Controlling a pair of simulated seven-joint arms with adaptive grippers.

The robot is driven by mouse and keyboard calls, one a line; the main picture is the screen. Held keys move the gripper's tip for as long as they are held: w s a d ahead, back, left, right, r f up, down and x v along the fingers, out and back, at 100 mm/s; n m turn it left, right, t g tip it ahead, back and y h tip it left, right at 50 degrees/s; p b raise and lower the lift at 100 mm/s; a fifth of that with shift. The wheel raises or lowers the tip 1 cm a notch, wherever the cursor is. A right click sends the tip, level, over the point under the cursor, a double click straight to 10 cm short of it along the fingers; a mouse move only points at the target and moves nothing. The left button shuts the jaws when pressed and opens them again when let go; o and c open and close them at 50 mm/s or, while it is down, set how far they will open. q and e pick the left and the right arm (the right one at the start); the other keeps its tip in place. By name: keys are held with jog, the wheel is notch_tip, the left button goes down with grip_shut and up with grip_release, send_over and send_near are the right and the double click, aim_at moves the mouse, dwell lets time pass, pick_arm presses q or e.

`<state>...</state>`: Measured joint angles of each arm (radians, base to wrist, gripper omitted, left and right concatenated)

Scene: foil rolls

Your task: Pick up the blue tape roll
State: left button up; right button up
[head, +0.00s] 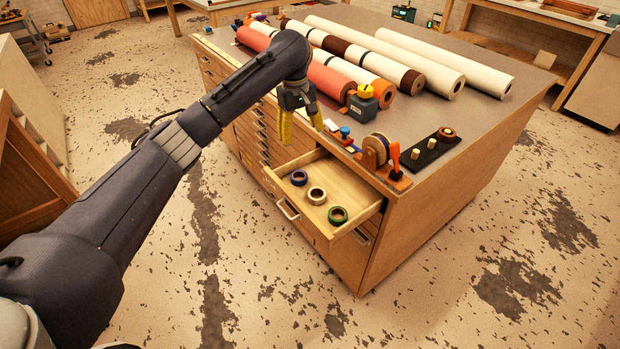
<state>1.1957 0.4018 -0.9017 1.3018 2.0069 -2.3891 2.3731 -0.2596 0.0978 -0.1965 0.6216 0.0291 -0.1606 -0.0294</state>
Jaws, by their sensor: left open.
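The blue tape roll (299,178) lies in the open wooden drawer (352,186), at the left of the rolls in it. A pale brown tape roll (316,196) lies beside it, and a green tape roll (338,216) lies nearer the drawer's front right corner. My left gripper (300,128), with yellow fingers, is open and empty. It points down and appears above the drawer's far left part, up and apart from the blue roll. My right gripper is not in view.
The cabinet top (480,125) carries several long foil rolls (405,70), a tape dispenser (378,153) and a black tray (430,155). Small items line the edge above the drawer. The floor in front of the drawer is free.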

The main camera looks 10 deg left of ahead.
pick_arm(q)
send_near(300, 176)
jog(key=shift+s+d+f+m+y, duration=0.2)
jog(key=shift+s+d, duration=0.2)
jog(key=shift+s, duration=0.2)
jog(key=shift+s+d+f+m+y, duration=0.1)
jog(key=shift+s+d+f+y, duration=0.1)
jog(key=shift+s+d, duration=0.35)
jog(key=shift+w+a+f, duration=0.1)
jog(key=shift+a+f, duration=0.05)
jog(key=shift+f, duration=1.6)
jog(key=shift+a+f, duration=0.15)
jog(key=shift+f, duration=1.6)
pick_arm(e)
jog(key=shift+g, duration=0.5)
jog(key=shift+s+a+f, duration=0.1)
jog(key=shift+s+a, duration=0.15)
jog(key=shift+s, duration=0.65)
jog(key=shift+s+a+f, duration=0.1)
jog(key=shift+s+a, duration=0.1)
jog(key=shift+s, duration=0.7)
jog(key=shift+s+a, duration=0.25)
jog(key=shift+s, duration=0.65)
pick_arm(q)
jog(key=shift+c, duration=0.3)
jog(key=c, duration=1.2)
jog(key=shift+r, duration=0.1)
